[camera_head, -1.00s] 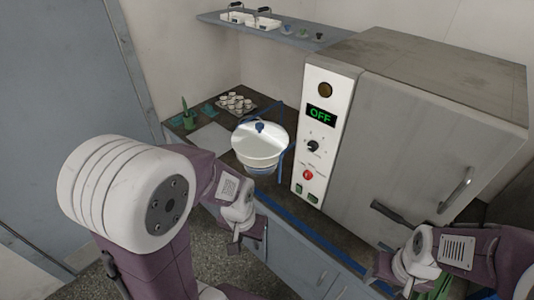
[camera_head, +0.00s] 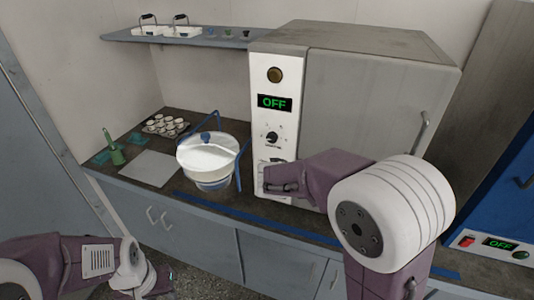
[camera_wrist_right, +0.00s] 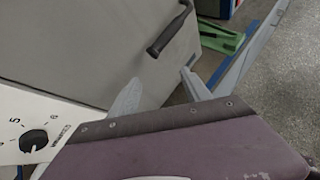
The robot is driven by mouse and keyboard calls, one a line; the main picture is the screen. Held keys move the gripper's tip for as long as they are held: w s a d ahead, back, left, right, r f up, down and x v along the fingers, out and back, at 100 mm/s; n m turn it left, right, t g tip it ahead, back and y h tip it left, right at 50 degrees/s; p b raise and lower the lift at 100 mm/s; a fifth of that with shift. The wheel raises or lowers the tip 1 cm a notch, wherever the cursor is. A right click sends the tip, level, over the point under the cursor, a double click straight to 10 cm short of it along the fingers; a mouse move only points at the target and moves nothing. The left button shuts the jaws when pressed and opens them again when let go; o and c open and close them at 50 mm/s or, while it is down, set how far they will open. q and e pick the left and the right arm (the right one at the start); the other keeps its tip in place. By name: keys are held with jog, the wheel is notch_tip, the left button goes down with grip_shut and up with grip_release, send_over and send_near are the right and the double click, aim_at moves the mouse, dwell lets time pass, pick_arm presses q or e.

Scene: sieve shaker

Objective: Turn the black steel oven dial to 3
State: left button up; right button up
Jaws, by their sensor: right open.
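The black oven dial (camera_head: 272,137) sits on the white control panel of the grey oven, below a green display (camera_head: 274,102) reading OFF. It also shows at the left of the right wrist view (camera_wrist_right: 33,141), near a printed 5 and 6. Its pointer setting is too small to read. My right gripper (camera_head: 284,188) is in front of the lower panel, below the dial and apart from it. Its fingers (camera_wrist_right: 160,92) are spread and empty in the wrist view. My left gripper (camera_head: 150,282) is low at the bottom left; its fingers are unclear.
A white bowl-like vessel with blue parts (camera_head: 207,155) stands left of the oven. A tray of cups (camera_head: 166,125) and a green object (camera_head: 115,150) are farther left. The oven door handle (camera_head: 422,132) juts out at right. A blue unit (camera_head: 510,190) stands far right.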

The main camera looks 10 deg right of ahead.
jog(key=w+a+n+t+h+b, duration=0.2)
jog(key=w+a+n+t+b, duration=0.2)
jog(key=w, duration=0.2)
jog(key=n+t+y+b, duration=0.2)
jog(key=n+t+b, duration=0.3)
jog(key=t+b, duration=0.1)
send_near(271, 140)
pick_arm(q)
notch_tip(271, 140, down, 12)
jog(key=p, duration=0.1)
jog(key=shift+r, duration=0.25)
pick_arm(e)
jog(key=x, duration=0.9)
jog(key=shift+d+r, duration=0.1)
jog(key=shift+d, duration=0.05)
grip_shut()
pick_arm(q)
jog(key=shift+f, duration=0.1)
